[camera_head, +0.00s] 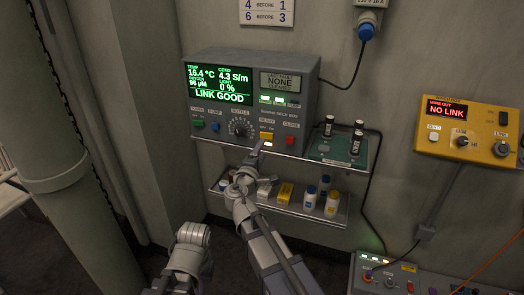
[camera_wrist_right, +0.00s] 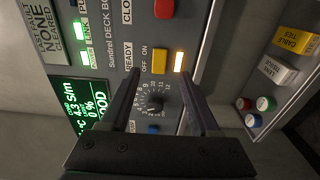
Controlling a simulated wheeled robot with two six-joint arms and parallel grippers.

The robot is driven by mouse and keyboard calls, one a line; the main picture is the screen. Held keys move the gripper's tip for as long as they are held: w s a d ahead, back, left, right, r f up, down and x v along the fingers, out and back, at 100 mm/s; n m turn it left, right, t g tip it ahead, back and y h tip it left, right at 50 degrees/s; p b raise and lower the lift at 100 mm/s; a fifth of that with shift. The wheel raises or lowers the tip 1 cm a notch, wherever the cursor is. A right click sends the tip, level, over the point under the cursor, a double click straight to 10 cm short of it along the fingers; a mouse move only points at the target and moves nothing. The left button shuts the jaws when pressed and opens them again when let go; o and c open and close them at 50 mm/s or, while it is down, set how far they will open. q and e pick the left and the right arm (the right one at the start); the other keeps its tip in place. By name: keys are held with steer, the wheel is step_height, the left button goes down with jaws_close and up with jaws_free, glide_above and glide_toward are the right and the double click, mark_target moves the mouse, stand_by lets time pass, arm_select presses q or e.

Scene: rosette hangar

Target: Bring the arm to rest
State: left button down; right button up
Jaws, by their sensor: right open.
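My right gripper (camera_head: 257,150) is in front of the lower middle of the grey deck box (camera_head: 305,75). It also shows in the right wrist view (camera_wrist_right: 160,82), where its two dark fingers are apart with nothing between them. A yellow button (camera_wrist_right: 159,60) lies just beyond the fingertips, beside a lit lamp (camera_wrist_right: 180,61). I cannot tell whether a fingertip touches the panel. The box's green screen (camera_head: 219,84) reads LINK GOOD.
A shelf below the box holds bottles (camera_head: 332,204) and a yellow carton (camera_head: 285,192). A green board with dark cylinders (camera_head: 328,147) sits right of the box. A yellow wall unit (camera_head: 468,128) reads NO LINK. A thick column (camera_head: 68,150) stands at left.

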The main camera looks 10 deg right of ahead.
steer(key=s+a+f+m+g+y+p, duration=0.1)
steer(key=s+f+m+g+p, duration=0.25)
steer(key=s, duration=0.25)
steer(key=s+f+m+g+y+p, duration=0.1)
steer(key=s+f+m+g+p, duration=0.3)
steer(key=s, duration=0.3)
steer(key=s+a+f+g+y+p, duration=0.1)
steer(key=s+a+f+g+y, duration=0.1)
steer(key=s+a, duration=0.4)
steer(key=s+a+f+g+y+p, duration=0.1)
steer(key=s+a+g+y, duration=0.3)
steer(key=s, duration=0.6)
steer(key=shift+s+a+f+g+p, duration=0.4)
steer(key=shift+a+g+p, duration=0.2)
steer(key=shift+a+g, duration=0.45)
steer(key=shift+m, duration=0.25)
steer(key=shift+c, duration=0.4)
